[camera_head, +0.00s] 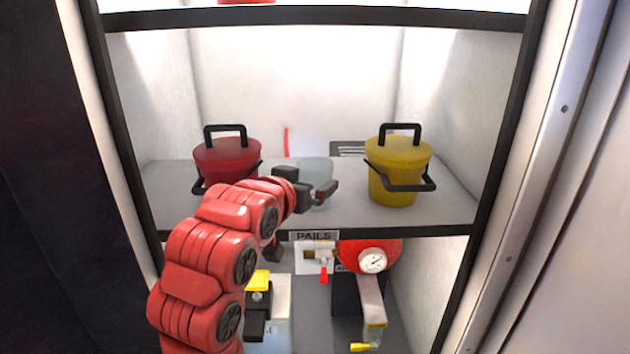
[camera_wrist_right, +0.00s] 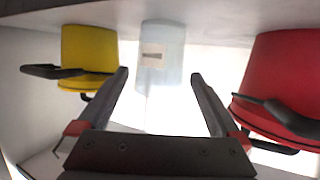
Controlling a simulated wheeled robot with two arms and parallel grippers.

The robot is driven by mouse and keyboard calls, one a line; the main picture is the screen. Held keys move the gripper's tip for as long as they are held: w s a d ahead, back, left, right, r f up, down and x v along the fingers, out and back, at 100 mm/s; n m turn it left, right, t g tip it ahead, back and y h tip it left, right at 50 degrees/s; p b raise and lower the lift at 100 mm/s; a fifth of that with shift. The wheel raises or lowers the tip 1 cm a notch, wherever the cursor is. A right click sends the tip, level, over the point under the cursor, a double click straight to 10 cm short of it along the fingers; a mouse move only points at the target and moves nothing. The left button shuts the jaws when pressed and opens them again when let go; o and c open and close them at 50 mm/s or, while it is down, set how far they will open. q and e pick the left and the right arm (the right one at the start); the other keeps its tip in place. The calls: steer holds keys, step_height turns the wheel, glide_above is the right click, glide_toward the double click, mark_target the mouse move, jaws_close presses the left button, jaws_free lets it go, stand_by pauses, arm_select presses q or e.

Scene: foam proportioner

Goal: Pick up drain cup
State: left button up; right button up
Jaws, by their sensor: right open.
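The drain cup (camera_head: 316,170) is a pale, translucent cup on the shelf, between a red pail and a yellow pail. It also shows in the right wrist view (camera_wrist_right: 161,50), upside down there, with a small label on its side. My right gripper (camera_head: 308,193) is open in front of the cup. In the right wrist view its two fingers (camera_wrist_right: 160,76) point toward the cup, one on each side of its outline. The gripper hides part of the cup in the head view. I cannot tell whether the fingers touch it. My left gripper is not in view.
The red pail (camera_head: 226,156) stands left of the cup, close behind my right arm. The yellow pail (camera_head: 396,168) stands right of it. The shelf's dark front edge (camera_head: 400,231) carries a PAILS label. Below are a gauge (camera_head: 373,261) and fittings. Cabinet posts bound both sides.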

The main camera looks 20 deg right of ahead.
steer(key=p+x, duration=0.3)
steer(key=x, duration=0.1)
steer(key=shift+d+f, duration=0.15)
steer(key=shift+w+f, duration=0.2)
steer(key=shift+c, duration=0.6)
steer(key=c, duration=1.1)
steer(key=shift+r, duration=0.15)
